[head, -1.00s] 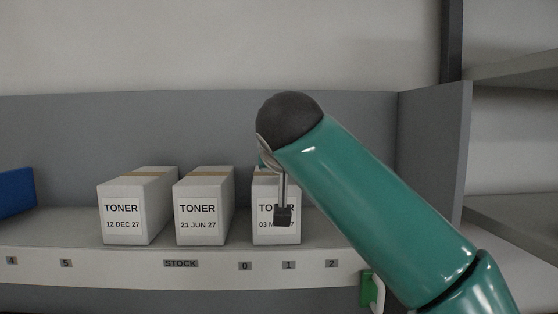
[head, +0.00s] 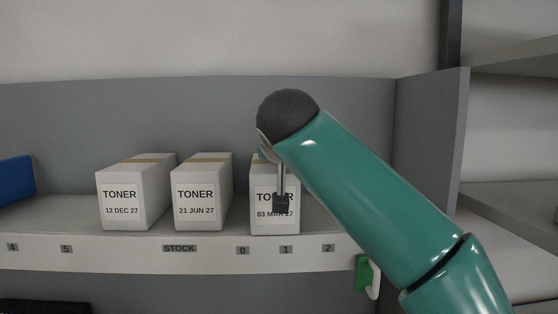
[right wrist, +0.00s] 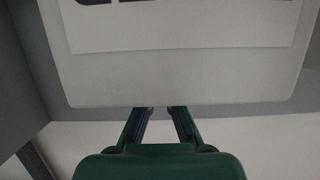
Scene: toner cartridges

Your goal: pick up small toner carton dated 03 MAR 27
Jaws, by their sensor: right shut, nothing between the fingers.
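The small toner carton dated 03 MAR 27 (head: 262,222) is a white box with brown tape on top. It stands upright on the shelf, at the right end of a row of three. My right gripper (head: 281,208) is in front of its label, shut and empty, and hides part of the lettering. In the right wrist view the carton's pale label face (right wrist: 180,75) fills the upper part, just beyond my gripper's dark fingers (right wrist: 160,110). Whether they touch it I cannot tell. My left gripper is not in view.
Two similar cartons, dated 21 JUN 27 (head: 195,218) and 12 DEC 27 (head: 122,218), stand to the left. The shelf (head: 205,258) has a numbered front edge. A blue object (head: 16,182) is at far left. A green-and-white item (head: 365,275) hangs below the edge.

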